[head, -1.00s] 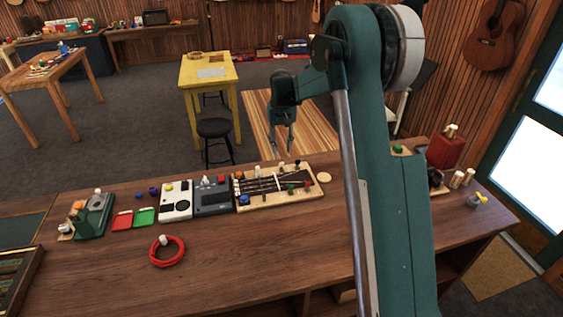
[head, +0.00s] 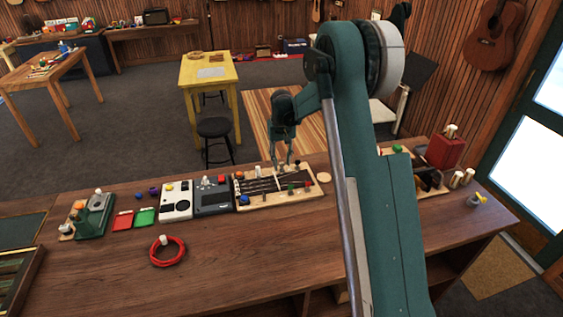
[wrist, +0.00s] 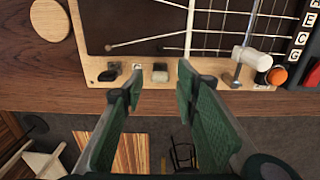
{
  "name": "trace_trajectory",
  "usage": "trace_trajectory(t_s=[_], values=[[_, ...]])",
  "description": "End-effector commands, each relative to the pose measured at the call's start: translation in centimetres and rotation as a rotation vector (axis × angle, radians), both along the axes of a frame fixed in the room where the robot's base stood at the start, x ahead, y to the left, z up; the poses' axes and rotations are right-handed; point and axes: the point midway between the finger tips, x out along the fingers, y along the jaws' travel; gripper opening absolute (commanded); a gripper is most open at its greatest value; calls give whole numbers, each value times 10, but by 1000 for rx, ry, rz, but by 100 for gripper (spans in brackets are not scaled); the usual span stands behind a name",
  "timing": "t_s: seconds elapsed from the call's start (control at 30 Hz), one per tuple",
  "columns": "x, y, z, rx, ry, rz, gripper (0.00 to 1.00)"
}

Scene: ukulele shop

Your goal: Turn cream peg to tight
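The stringed board (head: 238,208) lies on the wooden counter; in the wrist view its pale wooden edge (wrist: 205,76) runs across the middle. A small cream peg (wrist: 160,70) stands on that edge, between a black peg (wrist: 108,72) and a white-knobbed metal lever (wrist: 252,58). My gripper (wrist: 160,79) is open, with its green-padded fingers on either side of the cream peg and apart from it in the picture. In the head view my gripper (head: 283,164) points down at the board's far edge. There the cream peg is hidden or too small to make out.
An orange knob (wrist: 278,76) sits beside the lever. A grey box (head: 213,207) and a white box (head: 176,213) stand left of the board. A round wooden disc (head: 324,177) lies to its right. A red ring (head: 167,262) lies in front, with clear counter around it.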

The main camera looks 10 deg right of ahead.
Motion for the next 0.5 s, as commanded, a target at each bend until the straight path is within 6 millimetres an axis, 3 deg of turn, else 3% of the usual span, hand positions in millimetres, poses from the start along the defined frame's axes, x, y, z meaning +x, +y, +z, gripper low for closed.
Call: trace_trajectory(t_s=[0.33,0.5], values=[[0,0,-2,0,0,0,29],[0,0,-2,0,0,0,7]])
